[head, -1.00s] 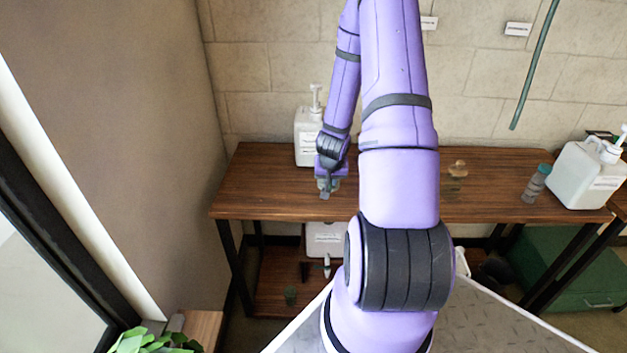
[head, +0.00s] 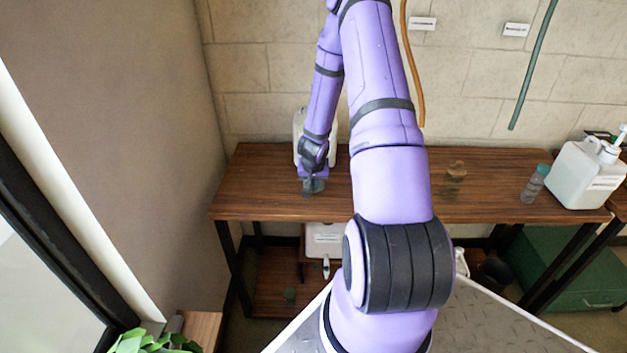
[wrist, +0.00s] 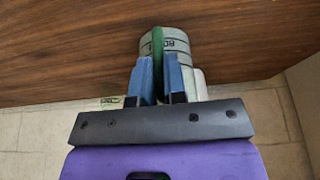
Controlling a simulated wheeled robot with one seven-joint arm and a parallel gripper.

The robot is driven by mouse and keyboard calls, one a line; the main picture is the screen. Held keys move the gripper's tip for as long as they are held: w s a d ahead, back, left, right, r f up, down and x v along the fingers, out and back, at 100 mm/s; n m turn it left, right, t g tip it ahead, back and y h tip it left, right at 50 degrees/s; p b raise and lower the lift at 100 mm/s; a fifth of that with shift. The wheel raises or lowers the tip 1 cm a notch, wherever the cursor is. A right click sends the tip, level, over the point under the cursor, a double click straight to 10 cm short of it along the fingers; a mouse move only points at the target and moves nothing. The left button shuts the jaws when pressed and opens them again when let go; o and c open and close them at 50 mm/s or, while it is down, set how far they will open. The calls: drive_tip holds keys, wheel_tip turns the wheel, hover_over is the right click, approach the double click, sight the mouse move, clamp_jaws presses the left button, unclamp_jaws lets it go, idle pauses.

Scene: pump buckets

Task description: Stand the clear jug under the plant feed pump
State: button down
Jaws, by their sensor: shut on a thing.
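My gripper (head: 312,190) is over the left part of the wooden table, in front of a white pump container (head: 299,135). In the wrist view my gripper (wrist: 168,85) is shut on the green handle of the clear jug (wrist: 178,42), which has printed markings. The jug is above or at the table top; I cannot tell if it touches. In the head view the jug is mostly hidden by the gripper. My arm covers much of the white container, including its pump and label, so I cannot read which feed it holds.
A brown see-through vessel (head: 453,178), a teal-capped clear bottle (head: 534,184) and a white pump container (head: 588,172) stand farther right on the table (head: 400,205). Another white container (head: 323,240) is below. An orange hose (head: 412,70) and green hose (head: 532,65) hang by the wall.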

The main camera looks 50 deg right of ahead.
drive_tip(key=shift+f, duration=0.15)
drive_tip(key=c, duration=1.2)
unclamp_jaws()
drive_tip(key=shift+o, duration=0.2)
drive_tip(key=v, duration=1.2)
drive_tip(key=a+r+n+t+y, duration=0.3)
drive_tip(key=a+r+n, duration=0.2)
drive_tip(key=a+r, duration=1.55)
drive_tip(key=s+a+r+n, duration=0.2)
drive_tip(key=s+a+r, duration=0.2)
drive_tip(key=s, duration=0.6)
drive_tip(key=s+a+r+n, duration=0.2)
drive_tip(key=s+a+r, duration=0.2)
drive_tip(key=s+r, duration=0.5)
drive_tip(key=shift+s+n+g, duration=0.3)
drive_tip(key=shift+s+n, duration=0.1)
drive_tip(key=shift+s, duration=0.05)
